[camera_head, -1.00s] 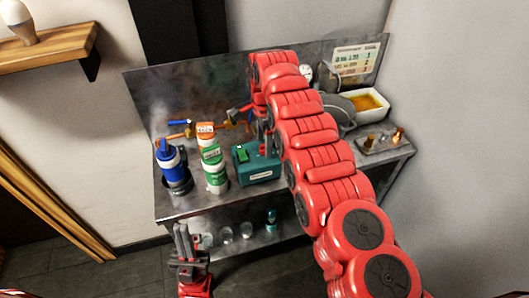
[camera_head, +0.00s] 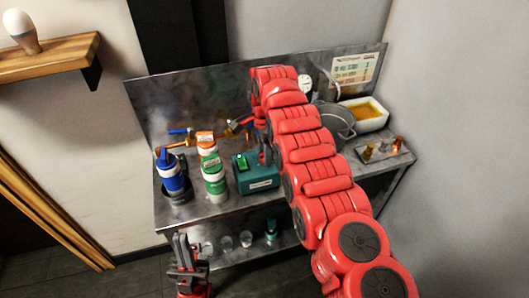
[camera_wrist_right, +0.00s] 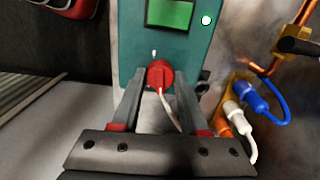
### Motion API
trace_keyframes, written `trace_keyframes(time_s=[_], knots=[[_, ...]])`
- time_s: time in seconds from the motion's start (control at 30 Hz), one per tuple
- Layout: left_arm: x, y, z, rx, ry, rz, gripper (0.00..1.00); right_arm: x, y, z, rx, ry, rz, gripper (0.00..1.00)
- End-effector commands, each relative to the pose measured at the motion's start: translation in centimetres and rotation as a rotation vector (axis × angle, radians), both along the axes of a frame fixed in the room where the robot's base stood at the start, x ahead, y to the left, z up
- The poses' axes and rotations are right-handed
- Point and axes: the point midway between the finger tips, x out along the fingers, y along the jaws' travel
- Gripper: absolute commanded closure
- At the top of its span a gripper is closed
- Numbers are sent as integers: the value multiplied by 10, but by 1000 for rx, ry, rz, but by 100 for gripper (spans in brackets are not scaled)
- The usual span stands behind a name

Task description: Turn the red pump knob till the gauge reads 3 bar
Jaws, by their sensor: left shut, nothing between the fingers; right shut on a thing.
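The teal pump box (camera_head: 256,180) stands at the front of the steel bench, with a green switch on top. In the right wrist view its red knob (camera_wrist_right: 160,74) sits between the fingers of my right gripper (camera_wrist_right: 158,88), which is shut on it. A pale line runs down from the knob. In the head view my right gripper (camera_head: 264,152) is at the pump and largely hides the knob. A round white gauge (camera_head: 306,84) is at the back, partly behind my right arm; its reading is too small to tell. My left gripper (camera_head: 181,248) is shut and empty, in front of the bench.
A blue bottle (camera_head: 172,172) and a green-white bottle (camera_head: 212,176) stand left of the pump. Copper pipework with valves (camera_head: 205,137) is behind them. A white tray (camera_head: 372,122) and small brass parts (camera_head: 383,148) are at the right. Several glasses sit on the lower shelf.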

Motion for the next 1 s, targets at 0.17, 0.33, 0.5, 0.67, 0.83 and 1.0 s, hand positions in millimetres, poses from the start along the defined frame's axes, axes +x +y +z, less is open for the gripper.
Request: trace_keyframes(time_s=[0.17, 0.33, 0.5, 0.67, 0.83, 1.0], knots=[[0, 0, -2, 0, 0, 0, 100, 0, 0, -1, 0, 0, 37, 100], [0, 0, -4, 0, 0, 0, 100, 0, -1, -1, 0, 0, 125, 100], [0, 0, -7, 0, 0, 0, 100, 0, -1, -1, -1, 3, 264, 100], [0, 0, -8, 0, 0, 0, 100, 0, -1, -1, -1, 2, 415, 100], [0, 0, -9, 0, 0, 0, 100, -1, -1, -1, 0, 3, 578, 100], [0, 0, -11, 0, 0, 0, 100, -1, 0, -2, 1, 4, 740, 100]])
